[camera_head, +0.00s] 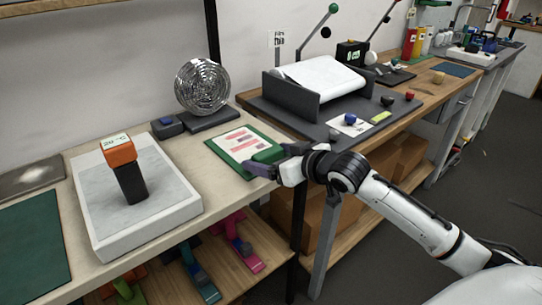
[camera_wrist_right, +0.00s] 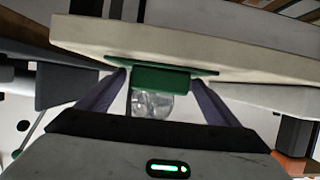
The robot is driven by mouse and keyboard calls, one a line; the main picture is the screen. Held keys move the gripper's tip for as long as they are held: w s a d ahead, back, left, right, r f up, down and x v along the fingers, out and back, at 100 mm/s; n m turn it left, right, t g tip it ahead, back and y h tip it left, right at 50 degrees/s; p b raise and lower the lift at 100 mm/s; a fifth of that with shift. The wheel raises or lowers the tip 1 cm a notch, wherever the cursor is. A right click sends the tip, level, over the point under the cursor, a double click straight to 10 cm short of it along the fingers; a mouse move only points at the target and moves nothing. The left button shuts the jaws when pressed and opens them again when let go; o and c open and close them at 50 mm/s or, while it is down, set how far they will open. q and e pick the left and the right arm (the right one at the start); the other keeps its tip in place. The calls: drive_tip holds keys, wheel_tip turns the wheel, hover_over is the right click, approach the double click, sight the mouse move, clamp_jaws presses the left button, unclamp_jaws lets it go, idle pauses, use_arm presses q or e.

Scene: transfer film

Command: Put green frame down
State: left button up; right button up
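The green frame (camera_head: 226,146) lies flat, or almost flat, at the right end of the light table, with a white sheet with pink print inside it. Its raised green block (camera_head: 268,155) sits on the side towards my right gripper. My right gripper (camera_head: 267,160) reaches in from the right, its purple fingers on either side of that block. In the right wrist view the block (camera_wrist_right: 160,79) fills nearly all the space between the fingertips, so the gripper looks shut on it. Whether the frame fully rests on the table is hard to tell. My left gripper is out of view.
A white slab (camera_head: 165,225) with an orange-and-black stamp-like tool (camera_head: 128,175) stands to the left. A round wire-like disc (camera_head: 202,85) stands behind the frame. A wooden bench (camera_head: 415,90) with a dark grey machine (camera_head: 312,95) is to the right. Tools lie on the shelf below.

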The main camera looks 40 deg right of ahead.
drive_tip(key=shift+r, duration=0.1)
drive_tip(key=shift+r, duration=0.15)
drive_tip(key=a+v, duration=0.1)
drive_tip(key=v, duration=1.1)
drive_tip(key=s+a+f+g, duration=0.1)
drive_tip(key=s+f, duration=0.1)
drive_tip(key=f, duration=0.8)
drive_tip(key=s+a+f+g, duration=0.1)
drive_tip(key=s+f, duration=0.2)
drive_tip(key=f, duration=0.6)
drive_tip(key=s+a+f+g, duration=0.1)
drive_tip(key=s+a+f, duration=0.5)
drive_tip(key=a+f, duration=0.2)
drive_tip(key=s+a+f+n+g+y, duration=0.1)
drive_tip(key=s+a+f, duration=0.5)
drive_tip(key=a+f, duration=0.2)
drive_tip(key=shift+a+f+g, duration=0.25)
drive_tip(key=shift+a+g, duration=0.15)
drive_tip(key=shift+a, duration=0.05)
